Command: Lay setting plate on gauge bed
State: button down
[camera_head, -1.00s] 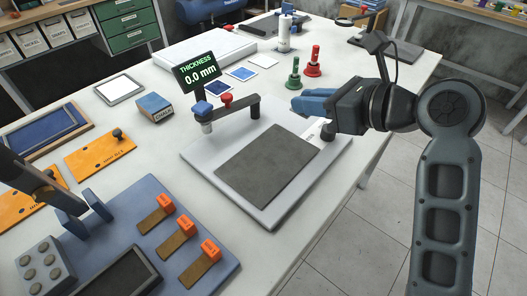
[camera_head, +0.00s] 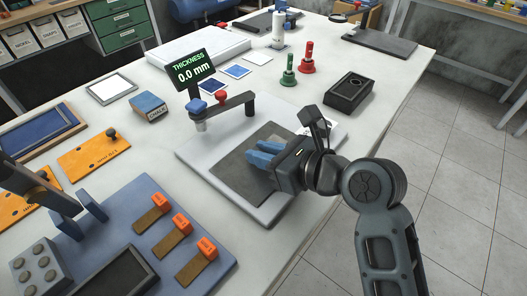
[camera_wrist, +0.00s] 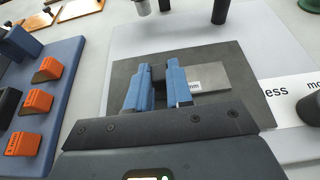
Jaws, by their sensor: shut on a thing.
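The gauge bed is a dark grey pad (camera_head: 232,178) on a pale grey base (camera_head: 190,152). Its display (camera_head: 191,70) reads 0.0 mm, and the gauge arm (camera_head: 230,104) stands at its back. My gripper (camera_head: 258,155) is low over the right half of the pad. In the wrist view my blue fingers (camera_wrist: 160,75) are shut on the setting plate (camera_wrist: 212,76), a flat grey plate with a small white "mm" label. The plate extends to the right of the fingers, over the pad (camera_wrist: 120,65). I cannot tell whether it touches the pad.
A blue board (camera_head: 115,217) with orange-tagged strips (camera_head: 175,231) is at the front left. Green (camera_head: 289,70) and red (camera_head: 308,60) handled stamps and a black tray-like block (camera_head: 348,92) are behind my arm. The table's right edge is close.

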jog(key=c, duration=1)
grip_release()
jog(key=shift+s+d+r, duration=0.15)
jog(key=shift+d, duration=0.1)
jog(key=v, duration=1.1)
jog(key=shift+s+d+r, duration=0.1)
jog(key=shift+r, duration=0.1)
